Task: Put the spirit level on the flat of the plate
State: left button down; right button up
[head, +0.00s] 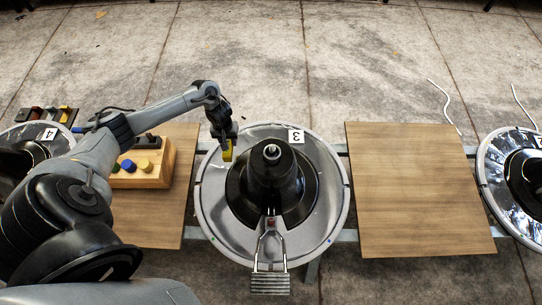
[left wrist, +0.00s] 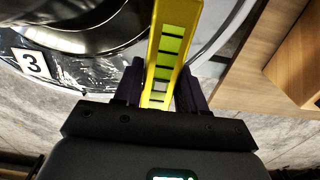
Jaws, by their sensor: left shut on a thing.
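The yellow spirit level (head: 228,151) is held in my left gripper (head: 230,135), over the upper left part of the round metal plate (head: 219,205) marked 3. In the left wrist view the level (left wrist: 178,38) has green windows and sits between the dark fingers of my left gripper (left wrist: 160,88), pointing away from the camera over the plate's rim (left wrist: 92,75). I cannot tell whether its far end touches the plate. A black round base with a column (head: 273,172) fills the plate's middle. My right gripper is not in view.
A wooden block with coloured knobs (head: 145,165) stands on the left board (head: 150,226), close to my left arm. A bare wooden board (head: 415,190) lies right of the plate. A hinged footrest (head: 270,282) sticks out at the plate's front. More discs stand at both sides.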

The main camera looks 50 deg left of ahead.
pick_arm(q)
jog(key=shift+s+f, duration=0.45)
jog(key=shift+f, duration=0.35)
jog(key=shift+f+b, duration=0.35)
jog(key=shift+b, duration=0.1)
notch_tip(320, 180, down, 9)
jog(key=b, duration=0.6)
jog(key=shift+f, duration=0.15)
jog(key=c, duration=0.6)
grip_release()
jog(key=shift+c, duration=0.2)
notch_tip(320, 180, up, 12)
jog(key=p, duration=0.7)
